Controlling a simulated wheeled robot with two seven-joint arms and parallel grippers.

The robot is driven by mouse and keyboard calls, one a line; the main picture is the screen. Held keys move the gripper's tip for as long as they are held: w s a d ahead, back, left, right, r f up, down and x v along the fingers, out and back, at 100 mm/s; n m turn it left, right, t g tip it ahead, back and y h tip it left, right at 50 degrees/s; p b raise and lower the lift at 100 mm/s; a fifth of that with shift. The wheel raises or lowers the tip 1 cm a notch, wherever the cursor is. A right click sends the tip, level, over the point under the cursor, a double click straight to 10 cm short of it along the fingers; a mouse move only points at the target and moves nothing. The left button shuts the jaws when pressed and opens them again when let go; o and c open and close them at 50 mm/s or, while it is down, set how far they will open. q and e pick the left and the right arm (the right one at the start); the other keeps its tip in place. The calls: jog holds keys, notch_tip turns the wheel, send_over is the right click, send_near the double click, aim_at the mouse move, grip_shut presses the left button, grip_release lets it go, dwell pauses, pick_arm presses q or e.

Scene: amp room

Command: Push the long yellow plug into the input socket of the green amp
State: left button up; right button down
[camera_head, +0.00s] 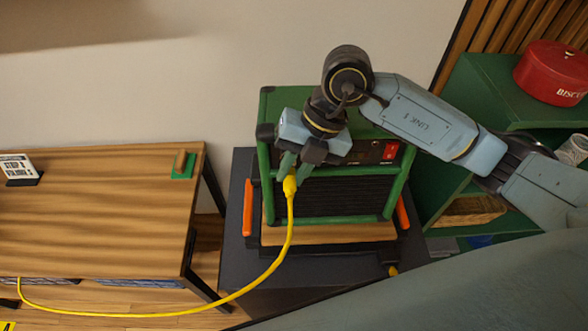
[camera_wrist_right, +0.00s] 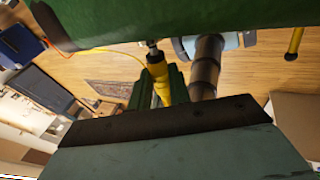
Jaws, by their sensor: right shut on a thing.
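The green amp (camera_head: 326,212) stands on a wooden board, with a dark panel and red switch on its upper front. My right gripper (camera_head: 289,172) is at the upper left of the amp's front, shut on the long yellow plug (camera_head: 290,186). In the right wrist view the plug (camera_wrist_right: 157,70) sits between the green fingers (camera_wrist_right: 160,88), its metal tip pointing at the green amp edge (camera_wrist_right: 200,12). I cannot tell whether the tip touches or enters anything. The input socket is hidden behind my gripper in the head view. My left gripper is not in view.
The yellow cable (camera_head: 252,285) hangs from the plug and sweeps left below the wooden desk (camera_head: 100,215). Orange handles (camera_head: 248,208) flank the amp on its dark stand (camera_head: 236,255). A green shelf (camera_head: 480,88) with a red tin (camera_head: 552,72) stands to the right.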

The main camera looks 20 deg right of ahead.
jog(key=shift+w+d+f, duration=0.1)
jog(key=shift+w+d, duration=0.05)
jog(key=shift+w, duration=0.4)
dwell(1.1)
jog(key=c, duration=1.2)
grip_release()
jog(key=v, duration=1.3)
jog(key=shift+b, duration=0.3)
